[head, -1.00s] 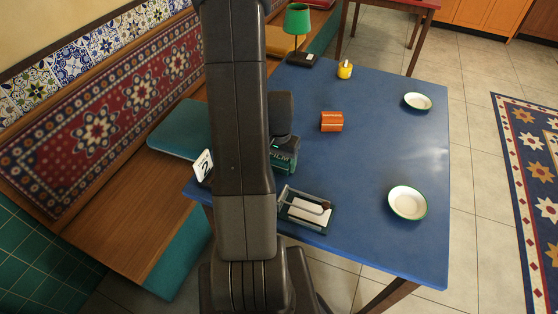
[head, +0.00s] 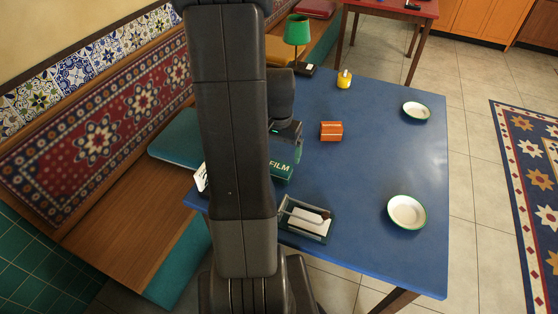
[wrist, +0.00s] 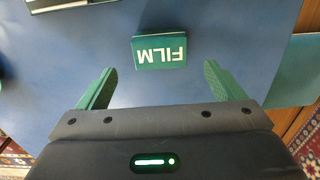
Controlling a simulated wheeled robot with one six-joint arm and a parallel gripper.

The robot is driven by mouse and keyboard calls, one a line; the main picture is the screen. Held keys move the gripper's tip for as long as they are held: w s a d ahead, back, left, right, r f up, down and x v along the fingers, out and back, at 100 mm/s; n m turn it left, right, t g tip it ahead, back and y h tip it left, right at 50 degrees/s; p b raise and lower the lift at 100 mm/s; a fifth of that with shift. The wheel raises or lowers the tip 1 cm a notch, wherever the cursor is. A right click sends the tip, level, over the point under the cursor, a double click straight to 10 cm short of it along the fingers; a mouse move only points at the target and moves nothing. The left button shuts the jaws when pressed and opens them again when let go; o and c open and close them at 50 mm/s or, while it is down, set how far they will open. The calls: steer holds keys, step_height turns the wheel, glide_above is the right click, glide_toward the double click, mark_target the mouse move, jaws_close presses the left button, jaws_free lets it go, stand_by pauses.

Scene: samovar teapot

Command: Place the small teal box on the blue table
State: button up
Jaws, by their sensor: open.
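The small teal box (head: 281,168), marked FILM, rests on the blue table (head: 360,200) near its left edge. In the head view my arm hides part of it. In the wrist view the box (wrist: 160,51) lies upside down in the picture, beyond and between my fingertips. My gripper (wrist: 160,80) is open, with its two green fingers spread wide and nothing between them. In the head view my gripper (head: 287,128) is above and behind the box, apart from it.
A tray with white paper (head: 305,221) lies at the near edge. The table's middle is clear.

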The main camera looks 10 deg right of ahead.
mark_target(279, 166)
steer(key=shift+r, duration=1.6)
steer(key=shift+c, duration=0.4)
